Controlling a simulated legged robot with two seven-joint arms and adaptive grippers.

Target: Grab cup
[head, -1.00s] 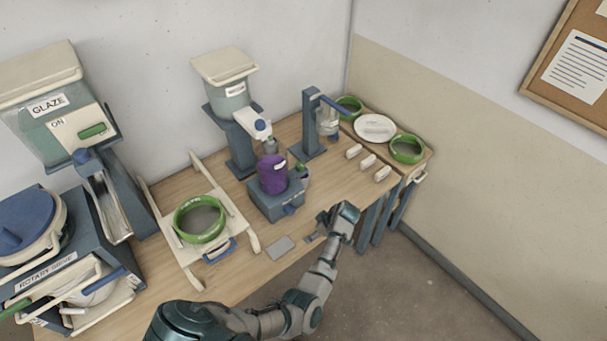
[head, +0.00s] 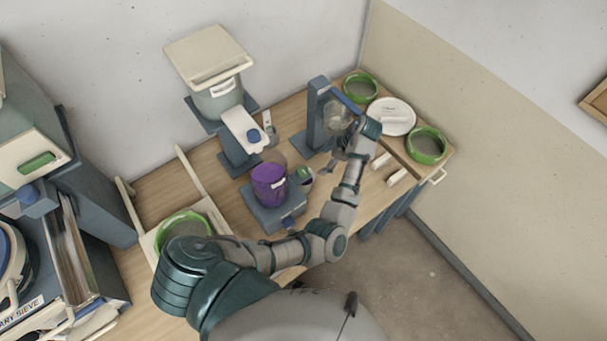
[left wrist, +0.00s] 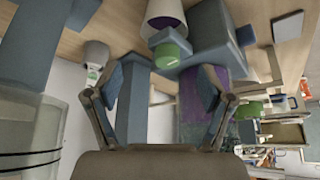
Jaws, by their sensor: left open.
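A purple cup (head: 268,186) stands upright on a blue-grey block (head: 285,215) near the middle of the table. My left gripper (head: 328,166) is open and empty, right of these cups and in front of the blue stand. In the left wrist view its spread fingers (left wrist: 160,86) have nothing between them, with purple (left wrist: 205,118) behind one finger. My right gripper is out of view.
The blue stand (head: 317,115) with a clear vessel (head: 338,116) is just behind my left gripper. Green rings (head: 426,146) and a white plate (head: 391,117) are at the right. A dispenser (head: 215,95) stands behind the purple cup. Pale blocks (head: 397,177) lie near the front edge.

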